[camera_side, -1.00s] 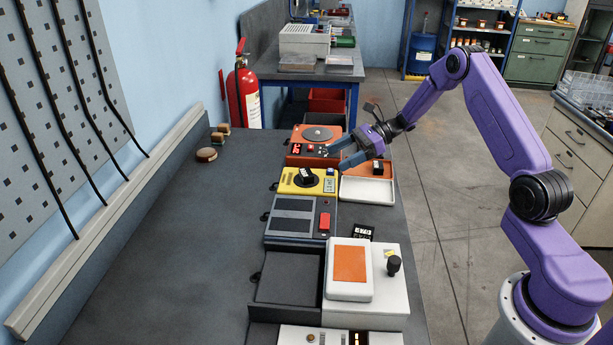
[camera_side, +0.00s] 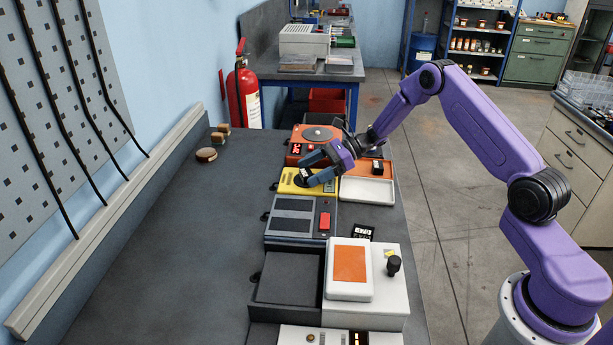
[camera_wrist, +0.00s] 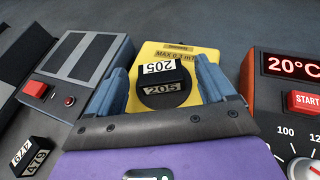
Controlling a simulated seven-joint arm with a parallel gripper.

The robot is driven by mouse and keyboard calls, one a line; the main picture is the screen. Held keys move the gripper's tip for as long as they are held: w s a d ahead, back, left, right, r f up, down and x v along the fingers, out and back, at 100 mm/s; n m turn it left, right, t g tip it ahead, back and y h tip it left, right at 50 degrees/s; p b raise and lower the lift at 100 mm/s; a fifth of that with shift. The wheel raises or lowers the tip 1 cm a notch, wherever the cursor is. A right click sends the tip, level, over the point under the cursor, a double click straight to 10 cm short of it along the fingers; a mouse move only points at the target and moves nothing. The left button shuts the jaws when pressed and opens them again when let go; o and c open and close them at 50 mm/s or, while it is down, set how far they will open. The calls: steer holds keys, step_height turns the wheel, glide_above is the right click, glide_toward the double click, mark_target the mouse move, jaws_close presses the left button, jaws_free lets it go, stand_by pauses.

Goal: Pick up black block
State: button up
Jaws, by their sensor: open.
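A black block (camera_wrist: 165,78) with white "205" labels sits on the round black pad of the yellow device (camera_wrist: 205,50). In the side view the block (camera_side: 305,174) is partly covered by a finger. My gripper (camera_wrist: 162,66) is open, with its blue fingers to the left and right of the block in the wrist view. Whether the fingers touch it cannot be told. In the side view my gripper (camera_side: 305,171) is low over the yellow device. A second black block labelled 479 (camera_wrist: 33,152) lies on the bench, and a third (camera_side: 377,166) is in the orange tray.
A grey device with a red button (camera_side: 324,221) stands in front of the yellow one. An orange hot plate with a "20°C" display (camera_wrist: 294,66) stands close on the other side. A white tray (camera_side: 367,190) lies to the right.

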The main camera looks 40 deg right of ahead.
steer(key=shift+c, duration=0.3)
steer(key=shift+r, duration=0.1)
steer(key=c, duration=1.4)
